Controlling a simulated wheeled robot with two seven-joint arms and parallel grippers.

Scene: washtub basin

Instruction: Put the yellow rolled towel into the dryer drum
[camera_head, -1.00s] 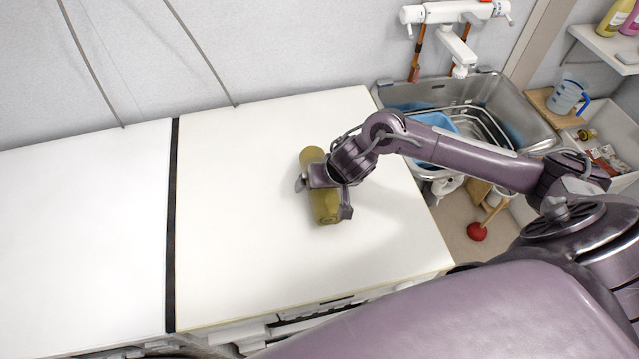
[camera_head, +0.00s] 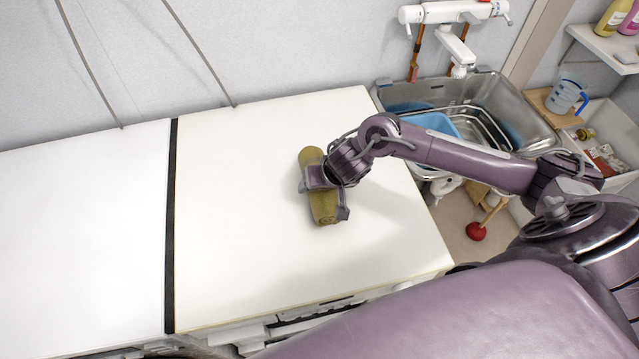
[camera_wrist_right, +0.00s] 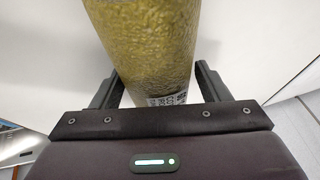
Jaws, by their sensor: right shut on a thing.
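The yellow rolled towel (camera_head: 322,206) lies on the white top (camera_head: 255,255) of the right-hand machine. My right gripper (camera_head: 326,191) is over the middle of the towel and shut on it, with one finger on each side. In the right wrist view the towel (camera_wrist_right: 145,45) runs between the two fingers, and a small printed label shows on it. I cannot tell whether the towel is lifted off the top. The dryer drum is not visible. My left gripper is not in view.
A dark strip (camera_head: 172,220) divides the two white tops. A metal sink (camera_head: 505,105) with a blue basin (camera_head: 432,124) stands at the back right under a tap (camera_head: 458,48). A red plunger (camera_head: 476,231) stands on the floor. The left white top (camera_head: 80,230) is clear.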

